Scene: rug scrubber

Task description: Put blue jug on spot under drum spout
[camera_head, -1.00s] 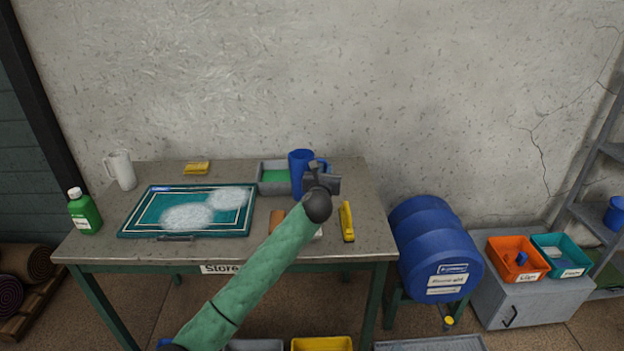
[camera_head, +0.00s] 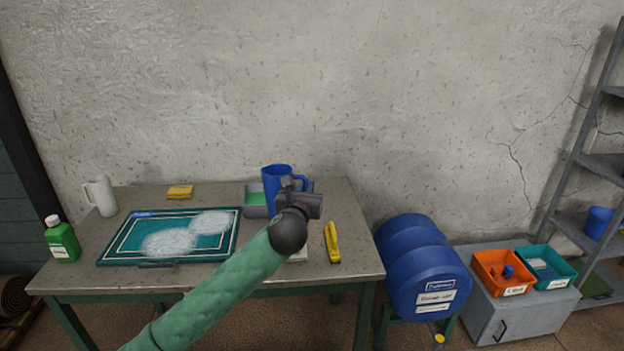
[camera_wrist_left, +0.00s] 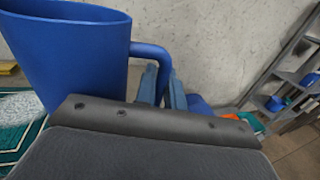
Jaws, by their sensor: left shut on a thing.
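The blue jug (camera_head: 277,184) is upright at the back right of the table, in front of the grey tray in the head view. It also fills the upper left of the left wrist view (camera_wrist_left: 72,52). My left gripper (camera_head: 298,190) is shut on the jug's handle, with its fingers (camera_wrist_left: 163,86) on either side of the handle. The jug appears raised above the table. The blue drum (camera_head: 425,265) lies on its side on a green stand right of the table. Its yellow spout (camera_head: 439,338) is low at the front. The spot under it is out of view. My right gripper is not in view.
The table (camera_head: 330,285) holds a teal rug board (camera_head: 120,255) with foam, a white jug (camera_head: 101,196), a green bottle (camera_head: 62,240), a yellow sponge (camera_head: 180,192) and a yellow tool (camera_head: 332,242). A grey cabinet (camera_head: 525,318) with orange and teal bins stands right of the drum.

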